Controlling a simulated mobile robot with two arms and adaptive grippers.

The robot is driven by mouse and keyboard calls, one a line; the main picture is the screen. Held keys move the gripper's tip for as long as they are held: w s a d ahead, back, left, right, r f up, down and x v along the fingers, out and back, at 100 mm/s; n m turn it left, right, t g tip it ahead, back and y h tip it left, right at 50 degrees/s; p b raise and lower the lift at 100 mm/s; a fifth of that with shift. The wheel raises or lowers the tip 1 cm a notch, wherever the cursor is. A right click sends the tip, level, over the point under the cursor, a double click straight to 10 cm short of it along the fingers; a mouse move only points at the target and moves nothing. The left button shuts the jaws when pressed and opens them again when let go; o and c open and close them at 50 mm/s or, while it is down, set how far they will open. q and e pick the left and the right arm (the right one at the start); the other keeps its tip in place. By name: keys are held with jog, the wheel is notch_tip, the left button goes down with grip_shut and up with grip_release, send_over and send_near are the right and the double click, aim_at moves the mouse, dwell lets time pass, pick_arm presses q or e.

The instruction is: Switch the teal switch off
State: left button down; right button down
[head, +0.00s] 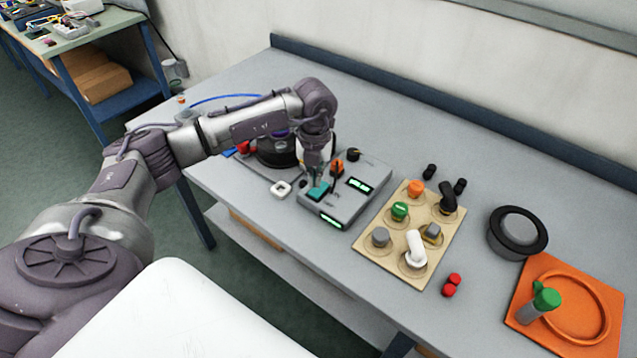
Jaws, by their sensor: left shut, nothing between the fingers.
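The teal switch (318,191) sits on top of a grey box (344,209) on the table. The box also carries an orange switch (337,168), a black knob (353,154) and lit green displays on its top and front. My left gripper (316,181) points down over the box, right at the teal switch. Its fingers are shut and empty. I cannot tell whether the fingertips touch the switch, and they hide part of it. My right gripper is not in view.
To the right lies a wooden board (378,257) with several coloured knobs and handles. Farther right are a black round container (518,232) and an orange tray (525,317) with a green-topped item. The table's back is clear.

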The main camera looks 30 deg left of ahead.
aim_at(315, 193)
pick_arm(q)
jog(key=shift+r+p, duration=1.15)
jog(key=shift+r, duration=0.9)
